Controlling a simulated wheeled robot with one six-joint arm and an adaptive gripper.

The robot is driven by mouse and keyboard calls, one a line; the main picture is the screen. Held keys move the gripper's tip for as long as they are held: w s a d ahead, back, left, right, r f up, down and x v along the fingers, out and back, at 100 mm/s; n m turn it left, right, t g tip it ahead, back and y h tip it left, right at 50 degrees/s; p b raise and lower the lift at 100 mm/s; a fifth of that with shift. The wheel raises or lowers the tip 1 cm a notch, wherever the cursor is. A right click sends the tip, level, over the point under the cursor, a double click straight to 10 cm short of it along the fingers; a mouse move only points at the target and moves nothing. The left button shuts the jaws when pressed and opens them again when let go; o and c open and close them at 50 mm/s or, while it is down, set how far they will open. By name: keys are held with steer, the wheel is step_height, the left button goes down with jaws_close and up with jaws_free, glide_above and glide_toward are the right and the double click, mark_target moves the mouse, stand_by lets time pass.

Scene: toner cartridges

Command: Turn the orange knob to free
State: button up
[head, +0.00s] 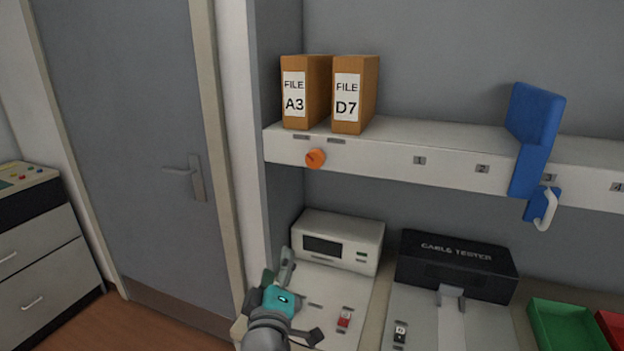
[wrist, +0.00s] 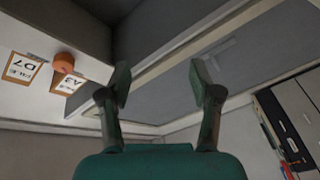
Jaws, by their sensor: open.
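The orange knob (head: 315,158) sits on the front edge of the white shelf (head: 390,164), under the label plates below the two file boxes. It also shows in the wrist view (wrist: 63,64), upper left, to the left of the fingers. My gripper (head: 302,293) is below the knob and apart from it, in front of the white device. In the wrist view my gripper's fingers (wrist: 160,85) are spread wide with nothing between them. The marks around the knob are too small to read.
File boxes A3 (head: 304,92) and D7 (head: 355,94) stand on the shelf above the knob. A blue bracket (head: 533,140) hangs at the shelf's right. Below are a white device (head: 338,240), a black cable tester (head: 456,265) and a green bin (head: 565,328). A grey door (head: 130,130) is left.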

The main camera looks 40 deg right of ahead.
step_height(320, 180, up, 10)
steer(key=d+m+g+h, duration=0.1)
steer(key=m+g+h, duration=0.1)
steer(key=m+h, duration=0.1)
steer(key=m+g+h, duration=0.2)
steer(key=m+g, duration=0.1)
steer(key=g, duration=0.1)
glide_toward(313, 161)
steer(key=x, duration=0.9)
steer(key=shift+w+d, duration=0.25)
steer(key=shift+d, duration=0.1)
steer(key=c, duration=1.1)
steer(key=shift+c, duration=0.2)
